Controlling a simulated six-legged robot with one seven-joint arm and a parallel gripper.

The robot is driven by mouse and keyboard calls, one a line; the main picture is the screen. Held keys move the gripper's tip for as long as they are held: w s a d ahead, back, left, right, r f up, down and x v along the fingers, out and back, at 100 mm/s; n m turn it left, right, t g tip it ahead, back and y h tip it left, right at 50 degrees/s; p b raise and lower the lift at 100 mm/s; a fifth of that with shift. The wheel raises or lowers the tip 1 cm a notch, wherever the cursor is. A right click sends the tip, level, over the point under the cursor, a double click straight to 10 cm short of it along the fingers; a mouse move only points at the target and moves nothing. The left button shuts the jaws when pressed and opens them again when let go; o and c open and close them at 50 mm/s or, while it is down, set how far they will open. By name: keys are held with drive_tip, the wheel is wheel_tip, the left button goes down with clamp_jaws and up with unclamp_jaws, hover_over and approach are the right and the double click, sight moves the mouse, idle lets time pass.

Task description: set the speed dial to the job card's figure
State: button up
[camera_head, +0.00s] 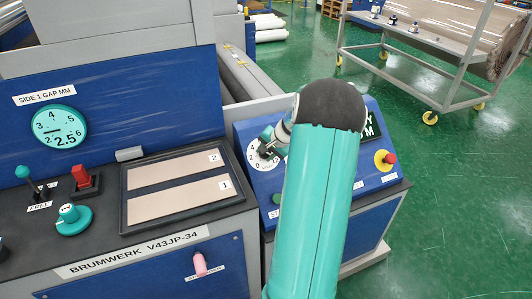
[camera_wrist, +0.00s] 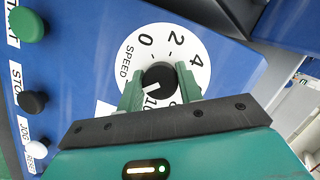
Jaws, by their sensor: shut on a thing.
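The speed dial (camera_wrist: 138,58) has a white round face marked 0, 2, 4 and up to 10, on a sloped blue panel. My gripper (camera_wrist: 160,84) is shut on the knob, with one green finger on each side, hiding some high numbers. In the head view the dial (camera_head: 254,153) shows beside my arm, with my gripper (camera_head: 268,150) at it. I cannot make out a job card; my arm hides part of the panel.
A green button (camera_wrist: 27,24), a black STOP button (camera_wrist: 32,102) and a white JOG knob (camera_wrist: 37,149) sit beside the dial. A red-and-yellow emergency button (camera_head: 386,159) is right of my arm. A gap gauge (camera_head: 58,127) reads 2.5. A cart (camera_head: 440,45) stands behind.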

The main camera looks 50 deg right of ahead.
idle(0.4)
drive_tip(key=o, duration=1)
drive_tip(key=v, duration=1.4)
drive_tip(key=shift+f, duration=0.1)
